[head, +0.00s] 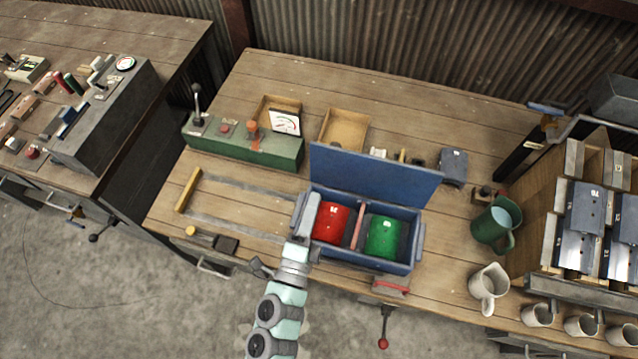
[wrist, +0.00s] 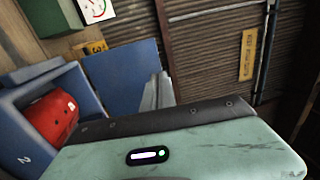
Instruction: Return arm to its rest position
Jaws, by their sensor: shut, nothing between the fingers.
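My arm reaches up from the bottom of the head view, and my gripper (head: 312,205) is at the left end of the blue box (head: 345,256). It is shut and empty. In the picture it overlaps the box's left wall; I cannot tell whether it touches. The box lid (head: 375,178) stands open at the back. A red piece (head: 331,222) lies in the left compartment and a green piece (head: 383,237) in the right one. The wrist view shows the red piece (wrist: 52,118), the blue lid (wrist: 118,78) and my mint-coloured housing in front.
A green control box (head: 245,150) with a lever stands behind left. A wooden handle with rails (head: 188,190) lies left. A green jug (head: 493,228), a pale jug (head: 489,287) and several mugs stand right, by a rack (head: 560,289). Bare floor (head: 150,310) lies front left.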

